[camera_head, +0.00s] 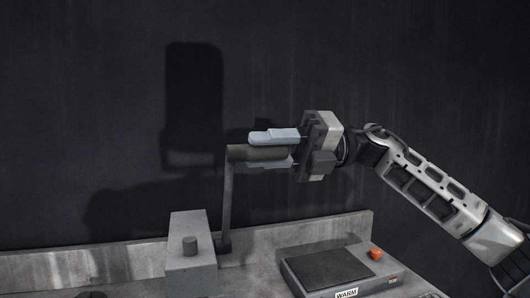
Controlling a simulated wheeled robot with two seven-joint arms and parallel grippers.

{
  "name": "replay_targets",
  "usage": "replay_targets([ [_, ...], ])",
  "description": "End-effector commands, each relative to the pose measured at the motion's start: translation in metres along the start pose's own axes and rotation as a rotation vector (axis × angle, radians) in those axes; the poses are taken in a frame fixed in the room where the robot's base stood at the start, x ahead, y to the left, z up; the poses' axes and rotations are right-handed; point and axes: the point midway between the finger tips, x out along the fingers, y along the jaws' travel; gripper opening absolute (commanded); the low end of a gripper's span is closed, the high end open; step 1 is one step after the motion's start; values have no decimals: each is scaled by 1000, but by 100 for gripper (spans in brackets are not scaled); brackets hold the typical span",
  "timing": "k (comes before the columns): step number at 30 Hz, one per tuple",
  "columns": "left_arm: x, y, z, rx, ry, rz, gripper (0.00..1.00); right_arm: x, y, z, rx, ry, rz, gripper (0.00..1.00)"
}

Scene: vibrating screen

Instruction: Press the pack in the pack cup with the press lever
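My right gripper (270,150) comes in from the right, with one pale finger above and one below a dark horizontal grip. The fingers look closed on this grip. The grip (250,153) tops a thin upright bar (228,205), and I take the two together as the press lever. The bar stands nearly upright, with its foot near the back ledge. I cannot make out the pack or tell which part is the pack cup. My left gripper is out of view.
A flat dark plate unit (335,268) labelled "WARM" lies at the front right, with an orange-red knob (376,253) at its back right. A low grey ledge (290,236) runs behind along the dark wall. The space above the counter's left side is clear.

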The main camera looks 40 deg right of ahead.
Motion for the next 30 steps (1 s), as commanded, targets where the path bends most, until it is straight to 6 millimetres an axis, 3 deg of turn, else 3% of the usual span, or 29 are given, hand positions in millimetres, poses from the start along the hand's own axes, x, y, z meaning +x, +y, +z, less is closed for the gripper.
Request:
replay_targets([
  [10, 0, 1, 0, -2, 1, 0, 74, 0, -1, -2, 0, 6, -1, 45],
  [14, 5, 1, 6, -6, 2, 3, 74, -10, -4, -3, 1, 5, -5, 45],
  [20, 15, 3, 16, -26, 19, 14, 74, -50, -7, -4, 0, 1, -7, 45],
  [30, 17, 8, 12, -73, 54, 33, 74, -129, -1, 0, -1, 0, -2, 45],
])
